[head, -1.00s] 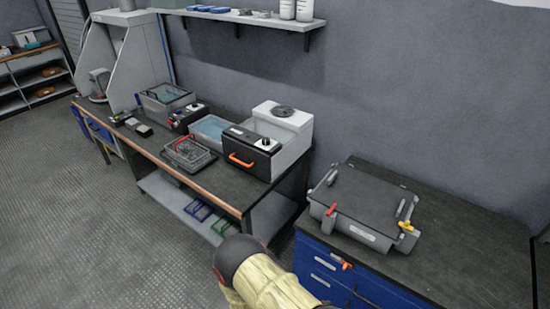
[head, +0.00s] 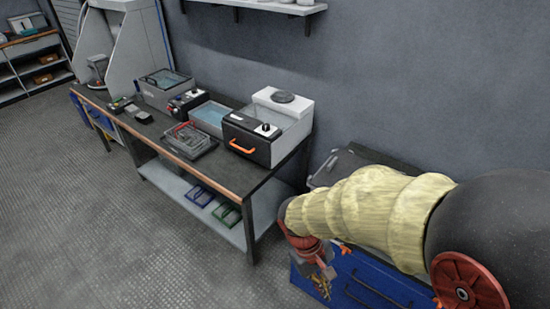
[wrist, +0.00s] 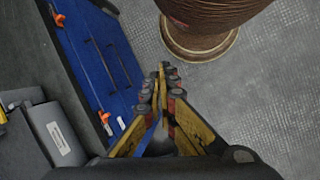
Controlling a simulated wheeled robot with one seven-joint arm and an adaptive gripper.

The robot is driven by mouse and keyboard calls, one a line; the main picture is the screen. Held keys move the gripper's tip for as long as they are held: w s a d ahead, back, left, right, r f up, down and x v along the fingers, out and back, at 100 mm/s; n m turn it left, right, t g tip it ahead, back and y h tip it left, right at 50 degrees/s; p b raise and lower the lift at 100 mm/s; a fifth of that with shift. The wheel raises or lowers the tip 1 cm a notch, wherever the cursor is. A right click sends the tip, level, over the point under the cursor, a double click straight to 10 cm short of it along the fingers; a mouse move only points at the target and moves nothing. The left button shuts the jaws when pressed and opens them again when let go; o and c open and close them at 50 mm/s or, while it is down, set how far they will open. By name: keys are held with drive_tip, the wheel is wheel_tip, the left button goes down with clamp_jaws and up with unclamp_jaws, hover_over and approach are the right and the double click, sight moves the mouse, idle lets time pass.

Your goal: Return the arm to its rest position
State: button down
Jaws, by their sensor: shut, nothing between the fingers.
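My gripper (head: 323,285) hangs at the end of my arm in front of the blue cabinet in the head view. In the wrist view my gripper (wrist: 162,72) has its yellow fingers together at the tips, with nothing between them. It is apart from the cabinet front. My arm, in a yellowish sleeve with a dark joint, fills the right of the head view and hides much of the cabinet top.
A grey case (wrist: 58,135) sits on top. A workbench (head: 262,188) with tanks and a mesh basket stands left. The floor (head: 130,240) is open in front.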

drive_tip(key=s+d+r+m+t+y, duration=0.1)
drive_tip(key=d+r+m+t, duration=0.2)
drive_tip(key=r, duration=0.7)
drive_tip(key=s+d+r+m+t+y, duration=0.2)
drive_tip(key=d+r+t, duration=0.1)
drive_tip(key=r, duration=0.8)
drive_tip(key=shift+s+r+m+t+y, duration=0.2)
drive_tip(key=shift+r+m+t+y, duration=0.15)
drive_tip(key=shift+t, duration=0.55)
drive_tip(key=shift+f, duration=0.1)
